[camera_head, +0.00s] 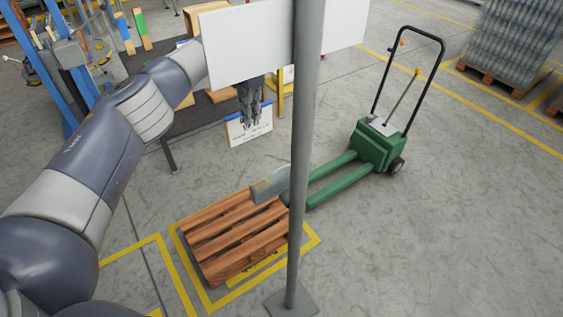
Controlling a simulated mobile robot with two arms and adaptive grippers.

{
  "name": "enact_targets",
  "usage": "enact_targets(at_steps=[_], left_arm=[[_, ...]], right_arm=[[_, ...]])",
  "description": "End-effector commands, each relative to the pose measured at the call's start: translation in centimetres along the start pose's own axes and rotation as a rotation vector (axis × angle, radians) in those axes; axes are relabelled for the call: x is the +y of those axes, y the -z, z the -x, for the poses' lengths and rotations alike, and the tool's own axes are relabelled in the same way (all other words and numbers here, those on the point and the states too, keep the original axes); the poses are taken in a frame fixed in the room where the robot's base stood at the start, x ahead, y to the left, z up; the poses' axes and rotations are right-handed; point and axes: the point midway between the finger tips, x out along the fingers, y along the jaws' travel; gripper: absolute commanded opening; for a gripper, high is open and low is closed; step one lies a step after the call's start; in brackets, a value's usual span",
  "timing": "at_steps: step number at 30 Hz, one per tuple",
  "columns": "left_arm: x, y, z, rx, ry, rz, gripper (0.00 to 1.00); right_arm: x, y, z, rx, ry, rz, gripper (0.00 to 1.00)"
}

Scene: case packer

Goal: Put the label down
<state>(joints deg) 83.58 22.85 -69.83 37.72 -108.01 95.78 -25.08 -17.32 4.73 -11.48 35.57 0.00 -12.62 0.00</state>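The label (238,134) looks like a white card with a blue upper edge, an orange side edge and dark print at the bottom. It is tilted, beside the dark table, and appears to hang above the floor. My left arm comes in from the left and passes behind a large white board. My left gripper (254,118) is dark and points down below that board. Its fingers overlap the upper middle of the label and seem closed on it; the exact contact is too small to see. My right gripper is not in view.
A grey pole (301,150) carries the white board (245,45) in front of me. A wooden pallet (235,240) lies in a yellow floor outline, beside a green pallet jack (378,143). A dark table (190,122) stands behind the label.

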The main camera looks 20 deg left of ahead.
Motion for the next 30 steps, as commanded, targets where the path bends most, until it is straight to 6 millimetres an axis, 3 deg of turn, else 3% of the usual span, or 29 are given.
enact_targets(at_steps=[2, 5, 18, 27, 30], left_arm=[[-0.8, 0.0, -0.1, 0.000, 0.000, -0.003, 0.00], [-1.9, 0.1, -0.1, -0.001, -0.001, -0.004, 0.00], [-9.0, 0.0, 0.0, 0.000, 0.001, -0.007, 0.00], [-14.9, 0.0, 0.2, 0.000, 0.001, -0.005, 0.00], [-14.8, 0.1, -1.8, 0.002, 0.001, 0.001, 0.00]], right_arm=[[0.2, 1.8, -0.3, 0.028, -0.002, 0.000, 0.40], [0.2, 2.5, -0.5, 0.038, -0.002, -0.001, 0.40], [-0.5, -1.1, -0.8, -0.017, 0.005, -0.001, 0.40], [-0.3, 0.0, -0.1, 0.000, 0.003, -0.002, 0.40], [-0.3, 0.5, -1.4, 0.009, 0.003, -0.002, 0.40]])
